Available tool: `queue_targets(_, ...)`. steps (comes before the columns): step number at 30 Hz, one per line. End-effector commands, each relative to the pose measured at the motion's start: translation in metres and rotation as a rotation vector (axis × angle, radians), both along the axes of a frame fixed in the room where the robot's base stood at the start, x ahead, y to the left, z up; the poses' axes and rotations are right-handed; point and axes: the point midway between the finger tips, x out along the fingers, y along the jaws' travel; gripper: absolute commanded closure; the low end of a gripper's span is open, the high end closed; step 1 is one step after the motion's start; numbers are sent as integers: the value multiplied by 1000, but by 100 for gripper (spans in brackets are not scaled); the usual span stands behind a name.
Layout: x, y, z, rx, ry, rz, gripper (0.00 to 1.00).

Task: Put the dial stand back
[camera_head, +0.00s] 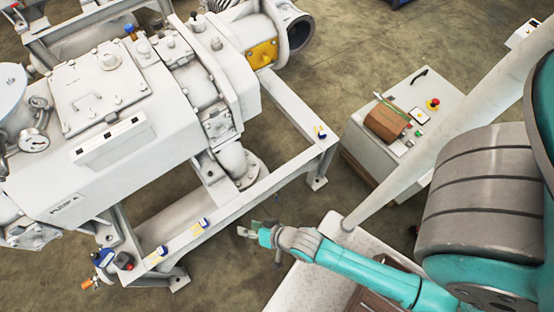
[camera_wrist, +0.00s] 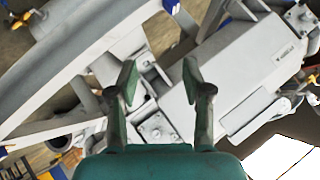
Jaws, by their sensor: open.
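I cannot pick out the dial stand for certain in either view. Round dial gauges (camera_head: 35,140) show on the pump at the far left of the head view. My gripper (camera_head: 250,232) is beside the pump's grey frame rail (camera_head: 250,195), to the right of its near part. In the wrist view my gripper (camera_wrist: 160,78) has its two fingers spread apart with nothing between them. Grey frame and machine parts lie beyond the fingertips there.
A large grey vacuum pump (camera_head: 130,165) fills the left. Small blue-and-white pieces (camera_head: 203,223) sit on the rail. A control box (camera_head: 440,105) with a red button and a brown object (camera_head: 386,122) stands at the right. Bare floor (camera_head: 350,50) shows at the back.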

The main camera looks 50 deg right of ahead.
Motion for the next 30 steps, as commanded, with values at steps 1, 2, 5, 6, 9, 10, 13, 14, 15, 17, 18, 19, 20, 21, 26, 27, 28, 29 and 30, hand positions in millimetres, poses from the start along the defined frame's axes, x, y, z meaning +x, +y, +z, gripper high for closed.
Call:
queue_targets(1, -19, -8, 12, -38, -28, 11, 50)
queue_targets(2, -27, -12, 20, -64, -50, 20, 50)
queue_targets(5, -54, -23, 50, -154, -120, 50, 50)
queue_targets(6, -65, -27, 63, -190, -147, 60, 50)
queue_targets(9, -90, -36, 97, -285, -212, 86, 50)
queue_targets(10, -97, -38, 108, -315, -232, 94, 50)
queue_targets(13, -119, -45, 146, -413, -294, 117, 50)
queue_targets(14, -125, -47, 158, -443, -310, 124, 50)
queue_targets(15, -132, -48, 173, -481, -333, 133, 50)
queue_targets(17, -141, -51, 195, -536, -364, 144, 50)
queue_targets(18, -146, -52, 208, -570, -381, 149, 50)
queue_targets(19, -149, -53, 217, -591, -393, 154, 50)
queue_targets(20, -152, -53, 225, -612, -404, 158, 50)
queue_targets(21, -155, -54, 235, -635, -416, 162, 50)
queue_targets(26, -161, -55, 256, -691, -445, 171, 50)
queue_targets(27, -161, -55, 258, -696, -446, 172, 50)
queue_targets(28, -161, -55, 259, -698, -448, 174, 50)
queue_targets(29, -161, -55, 259, -699, -449, 174, 50)
queue_targets(30, -161, -55, 259, -700, -449, 173, 50)
